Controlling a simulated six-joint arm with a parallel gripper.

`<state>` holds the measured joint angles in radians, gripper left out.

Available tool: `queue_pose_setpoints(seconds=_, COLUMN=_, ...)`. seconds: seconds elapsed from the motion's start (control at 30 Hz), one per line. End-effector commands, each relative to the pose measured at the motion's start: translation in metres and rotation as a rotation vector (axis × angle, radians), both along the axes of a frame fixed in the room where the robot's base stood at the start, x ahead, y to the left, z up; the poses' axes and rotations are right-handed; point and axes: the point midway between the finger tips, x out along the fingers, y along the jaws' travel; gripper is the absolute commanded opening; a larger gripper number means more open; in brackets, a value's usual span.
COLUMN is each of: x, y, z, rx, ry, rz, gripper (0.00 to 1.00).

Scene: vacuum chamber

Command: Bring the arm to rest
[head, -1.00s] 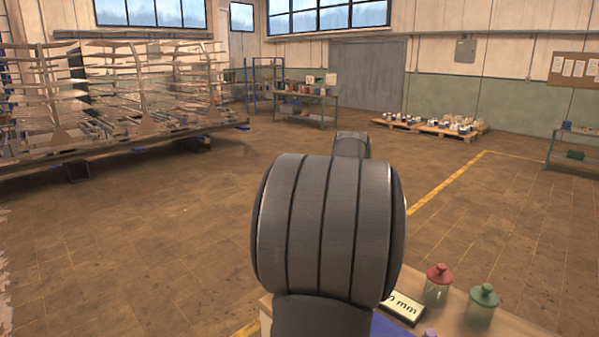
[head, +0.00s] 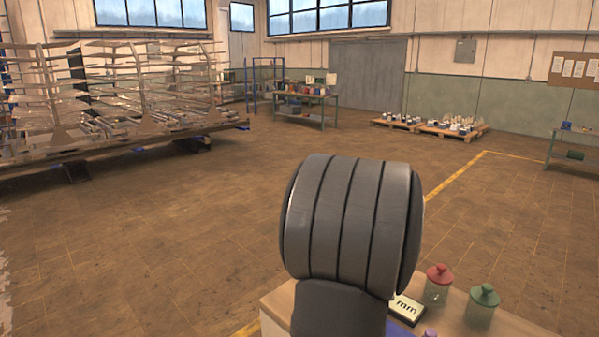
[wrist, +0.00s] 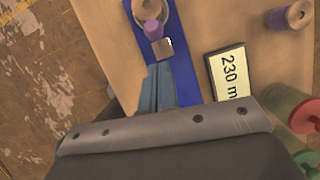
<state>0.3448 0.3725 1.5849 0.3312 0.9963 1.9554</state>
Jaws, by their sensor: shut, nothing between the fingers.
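My gripper (wrist: 160,75) shows in the wrist view, with its fingers together and nothing between them. It is above a table (wrist: 200,30) with a blue strip (wrist: 182,60) on it. In the head view a large grey part of my arm (head: 352,220) stands in front of the table and hides my gripper. Near the fingertips in the wrist view are a purple peg (wrist: 153,29) and a small brownish block. I cannot tell whether the fingers touch them.
A "230 m" sign (wrist: 230,75) lies right of the fingers. A red-lidded jar (head: 438,285) and a green-lidded jar (head: 483,305) stand on the table's right side. Another spool with a purple part (wrist: 298,14) is at the upper right. Open floor (head: 150,240) lies beyond the table.

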Motion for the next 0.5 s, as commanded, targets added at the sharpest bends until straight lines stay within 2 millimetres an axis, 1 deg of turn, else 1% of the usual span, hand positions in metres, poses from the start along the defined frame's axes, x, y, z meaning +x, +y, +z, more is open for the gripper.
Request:
queue_pose_setpoints(seconds=0.2, x=-0.009, y=-0.013, z=-0.005, rx=0.064, ry=-0.098, rz=-0.031, gripper=0.00)
queue_pose_setpoints(seconds=0.5, x=-0.016, y=-0.021, z=-0.012, rx=0.164, ry=-0.193, rz=-0.032, gripper=0.00)
